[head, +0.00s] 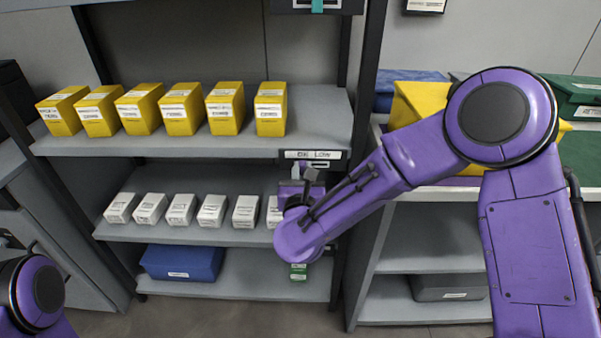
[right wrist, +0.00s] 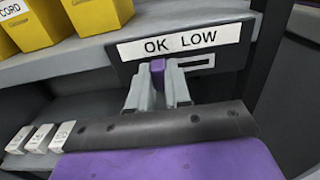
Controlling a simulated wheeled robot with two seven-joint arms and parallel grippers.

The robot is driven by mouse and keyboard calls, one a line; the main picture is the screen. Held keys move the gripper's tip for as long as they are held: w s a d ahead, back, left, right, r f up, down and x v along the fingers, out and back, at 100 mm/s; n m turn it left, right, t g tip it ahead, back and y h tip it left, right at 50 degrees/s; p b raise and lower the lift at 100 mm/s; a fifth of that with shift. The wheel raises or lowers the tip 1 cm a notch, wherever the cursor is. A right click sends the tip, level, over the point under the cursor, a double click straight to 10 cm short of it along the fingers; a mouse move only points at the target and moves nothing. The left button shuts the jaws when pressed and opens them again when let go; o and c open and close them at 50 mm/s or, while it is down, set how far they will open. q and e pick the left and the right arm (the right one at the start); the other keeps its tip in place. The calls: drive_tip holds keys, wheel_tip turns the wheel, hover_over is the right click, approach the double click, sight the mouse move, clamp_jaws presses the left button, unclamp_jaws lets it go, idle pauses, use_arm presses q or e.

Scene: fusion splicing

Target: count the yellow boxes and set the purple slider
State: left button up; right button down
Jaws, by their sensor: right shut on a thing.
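A row of several yellow boxes (head: 178,110) stands on the upper shelf in the head view. Parts of yellow boxes also show at the top left of the right wrist view (right wrist: 85,10). The purple slider (right wrist: 157,70) sits in a slot on a dark panel (right wrist: 230,62) under a white label reading "OK LOW" (right wrist: 180,42). The slider is below the word OK, and the slot shows empty to its right, under LOW. My right gripper (right wrist: 160,88) is shut on the slider. My left gripper is out of view.
White boxes (head: 181,209) stand in a row on the middle shelf, near my right forearm. A blue bin (head: 182,262) and a small green box (head: 299,272) are on the bottom shelf. A dark upright post (head: 366,90) stands just right of the label panel. A yellow bin (head: 412,104) is on the right-hand unit.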

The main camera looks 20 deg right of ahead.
drive_tip(key=c, duration=1)
unclamp_jaws()
drive_tip(key=shift+w+a, duration=0.1)
drive_tip(key=shift+a, duration=0.15)
drive_tip(key=shift+c, duration=0.2)
drive_tip(key=v, duration=1)
drive_tip(key=shift+s+b, duration=0.35)
drive_tip(key=shift+b, duration=0.1)
